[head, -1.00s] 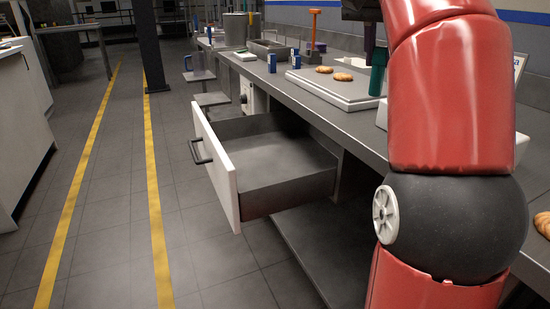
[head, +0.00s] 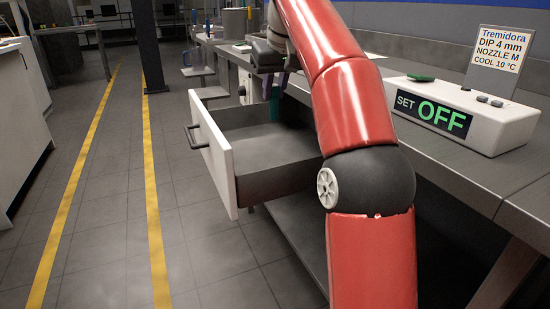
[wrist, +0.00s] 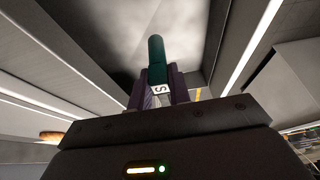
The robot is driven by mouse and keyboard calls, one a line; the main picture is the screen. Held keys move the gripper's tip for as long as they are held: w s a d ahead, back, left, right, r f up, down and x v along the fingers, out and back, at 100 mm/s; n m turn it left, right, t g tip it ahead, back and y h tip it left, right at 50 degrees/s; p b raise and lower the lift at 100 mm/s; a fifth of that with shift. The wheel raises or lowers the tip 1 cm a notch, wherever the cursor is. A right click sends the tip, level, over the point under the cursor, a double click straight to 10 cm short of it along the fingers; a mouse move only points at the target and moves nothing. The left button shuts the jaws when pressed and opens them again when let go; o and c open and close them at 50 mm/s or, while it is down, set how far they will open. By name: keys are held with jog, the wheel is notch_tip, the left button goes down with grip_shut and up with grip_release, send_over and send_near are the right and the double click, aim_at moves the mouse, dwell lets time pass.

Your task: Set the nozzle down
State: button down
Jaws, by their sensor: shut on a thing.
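The nozzle (wrist: 157,62) is a dark green tube with a white label reading S in the wrist view. My gripper (wrist: 158,92) is shut on it, with purple fingers on either side. In the head view the nozzle (head: 275,104) hangs point-down from my gripper (head: 272,86), over the rear of the open drawer (head: 228,165). The drawer's visible floor is bare. I cannot tell whether the nozzle's lower end touches the drawer floor. My arm hides the drawer's right side.
A white control box (head: 465,115) reading SET OFF stands on the counter (head: 500,170). Behind it a sign (head: 497,50) reads Tremidora, DIP 4 mm, NOZZLE M, COOL 10 °C. The drawer juts into the aisle; the floor to its left is clear.

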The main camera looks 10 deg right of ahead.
notch_tip(320, 180, down, 13)
jog(key=b, duration=0.6)
jog(key=shift+f, duration=0.2)
jog(key=shift+f, duration=0.15)
jog(key=c, duration=1.3)
grip_release()
jog(key=a+p+v, duration=0.1)
jog(key=p+v, duration=0.3)
jog(key=v, duration=0.8)
jog(key=shift+d+r, duration=0.2)
jog(key=shift+d, duration=0.25)
jog(key=shift+s, duration=0.1)
